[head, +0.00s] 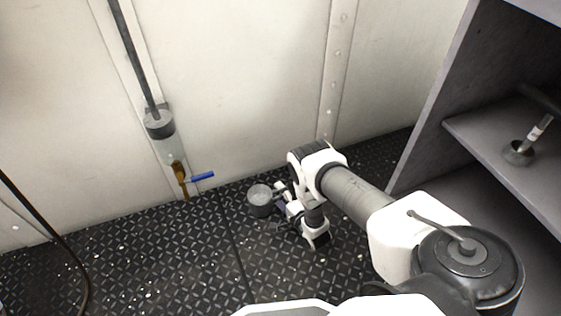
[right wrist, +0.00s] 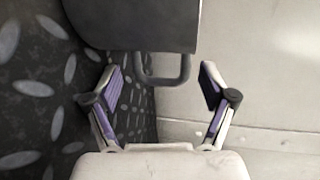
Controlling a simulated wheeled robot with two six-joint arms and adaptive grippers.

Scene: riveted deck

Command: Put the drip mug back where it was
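The drip mug (head: 260,203) is a small grey metal mug. It is at the deck near the wall, to the lower right of a brass tap with a blue lever (head: 202,177). My right gripper (head: 280,198) is low beside the mug, on its right side in the head view. In the right wrist view the mug (right wrist: 135,22) fills the top, with its handle (right wrist: 165,80) pointing between the fingers. My right gripper (right wrist: 163,84) is open there, with a gap on both sides of the handle. My left gripper is not in view.
A grey shelf unit (head: 480,143) stands on the right and holds a small metal cup (head: 519,152) with something in it. A dark pipe (head: 135,55) runs down the riveted wall to the tap. A dark hose (head: 60,240) hangs at the left. The deck (head: 165,260) at the front left is clear.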

